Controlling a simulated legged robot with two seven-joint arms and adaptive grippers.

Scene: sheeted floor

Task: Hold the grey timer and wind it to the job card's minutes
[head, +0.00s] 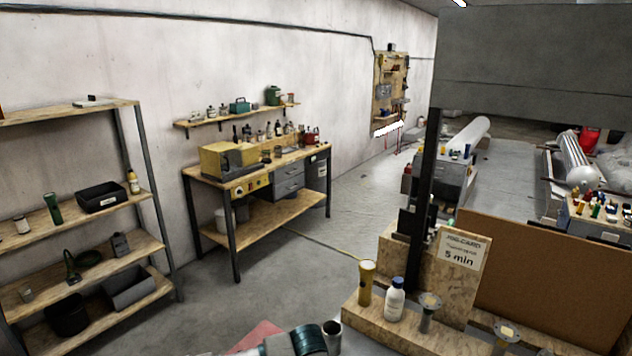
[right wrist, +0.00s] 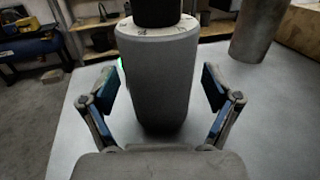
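The grey timer (right wrist: 156,85) is a tall, upright cylinder in the right wrist view, with a pale marked dial (right wrist: 115,40) and a dark knob (right wrist: 157,12) on top. Its dial marks are too blurred to read. My right gripper (right wrist: 158,82) has its two fingers spread, one on each side of the timer; they do not look closed on it. The job card (head: 460,250) in the head view reads 5 min and is fixed to a wooden board. The timer cannot be made out in the head view. My left gripper is not in view.
A wooden stand (head: 400,330) at the lower right of the head view carries a yellow torch (head: 366,283), a white bottle (head: 394,300) and grey round-topped pieces. A metal cylinder (right wrist: 258,35) stands right of the timer.

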